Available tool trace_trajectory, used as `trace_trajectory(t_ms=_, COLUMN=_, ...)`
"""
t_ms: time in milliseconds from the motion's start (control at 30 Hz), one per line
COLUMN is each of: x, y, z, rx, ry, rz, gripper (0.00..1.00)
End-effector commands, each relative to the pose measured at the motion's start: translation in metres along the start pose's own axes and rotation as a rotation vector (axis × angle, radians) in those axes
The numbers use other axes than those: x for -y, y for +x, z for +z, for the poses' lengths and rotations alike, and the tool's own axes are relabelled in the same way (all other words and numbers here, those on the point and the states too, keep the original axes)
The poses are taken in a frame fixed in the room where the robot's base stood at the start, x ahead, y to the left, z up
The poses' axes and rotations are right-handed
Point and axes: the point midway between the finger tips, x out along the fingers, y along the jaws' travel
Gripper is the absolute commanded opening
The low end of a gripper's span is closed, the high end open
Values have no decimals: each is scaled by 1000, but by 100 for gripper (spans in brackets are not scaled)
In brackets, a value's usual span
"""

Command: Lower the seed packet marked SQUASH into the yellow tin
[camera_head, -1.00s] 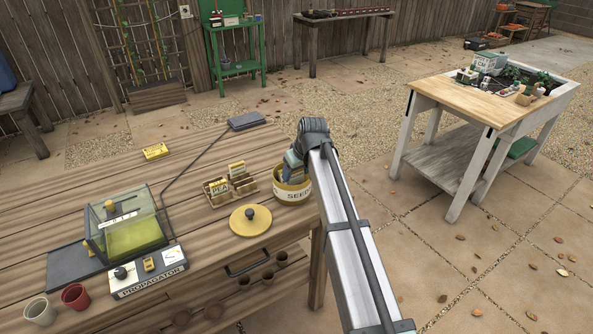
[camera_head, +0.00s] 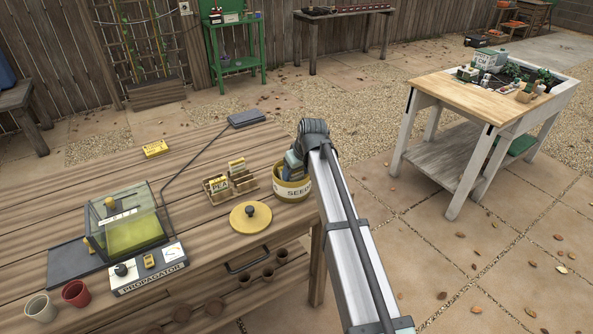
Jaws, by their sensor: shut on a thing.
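The yellow tin (camera_head: 292,191), with a SEED label on its front, stands open near the right edge of the wooden bench. My gripper (camera_head: 293,176) points down at the tin's mouth, its fingers at or inside the rim. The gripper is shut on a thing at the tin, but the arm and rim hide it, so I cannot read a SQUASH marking. The tin's yellow lid (camera_head: 250,217) with a dark knob lies on the bench in front and to the left of the tin.
A wooden rack (camera_head: 244,188) holds seed packets, one marked PEA (camera_head: 218,184), just left of the tin. The propagator (camera_head: 128,225) stands further left, with two pots in front. A yellow packet (camera_head: 155,149) lies at the back. Bare bench lies between.

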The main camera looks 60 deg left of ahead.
Motion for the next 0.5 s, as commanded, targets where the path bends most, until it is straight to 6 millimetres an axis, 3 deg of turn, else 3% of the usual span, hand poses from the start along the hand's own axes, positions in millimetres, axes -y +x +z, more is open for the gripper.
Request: trace_trajectory(t_ms=500, x=0, y=6, z=2, rx=0, ry=0, rz=0, gripper=36)
